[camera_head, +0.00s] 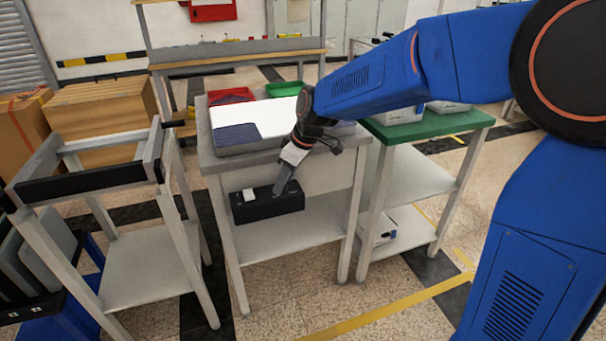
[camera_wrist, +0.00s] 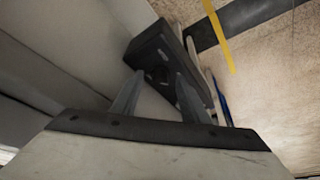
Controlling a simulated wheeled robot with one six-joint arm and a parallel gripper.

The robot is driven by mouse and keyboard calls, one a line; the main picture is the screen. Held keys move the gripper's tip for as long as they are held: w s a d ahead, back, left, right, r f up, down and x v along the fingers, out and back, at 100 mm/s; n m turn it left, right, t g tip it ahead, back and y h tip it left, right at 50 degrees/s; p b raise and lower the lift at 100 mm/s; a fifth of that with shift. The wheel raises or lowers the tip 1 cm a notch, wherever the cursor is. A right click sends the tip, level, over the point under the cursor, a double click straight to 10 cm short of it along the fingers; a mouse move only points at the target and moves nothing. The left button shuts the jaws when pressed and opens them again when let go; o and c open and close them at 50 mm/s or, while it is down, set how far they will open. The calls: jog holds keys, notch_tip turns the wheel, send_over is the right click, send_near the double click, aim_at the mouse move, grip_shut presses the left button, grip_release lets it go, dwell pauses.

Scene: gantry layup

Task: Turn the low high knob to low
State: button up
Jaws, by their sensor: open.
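A black control box (camera_head: 268,207) is at the front of the grey workbench, below its top. A small light part (camera_head: 249,195) shows on the box's left end. My gripper (camera_head: 281,188) points down at the right part of the box, and its fingers hide some of it. In the wrist view the box (camera_wrist: 150,45) lies just beyond my open gripper (camera_wrist: 159,75). Small grey details show on the box face near the fingertips. I cannot tell which one is the low high knob, how it is turned, or whether the fingers touch it.
The grey workbench (camera_head: 212,150) carries a white and dark blue panel (camera_head: 265,120), a red bin (camera_head: 231,95) and a green bin (camera_head: 284,88). A green-topped table (camera_head: 440,124) stands close on the right. A grey frame cart (camera_head: 150,262) stands on the left.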

jog(key=shift+m, duration=0.3)
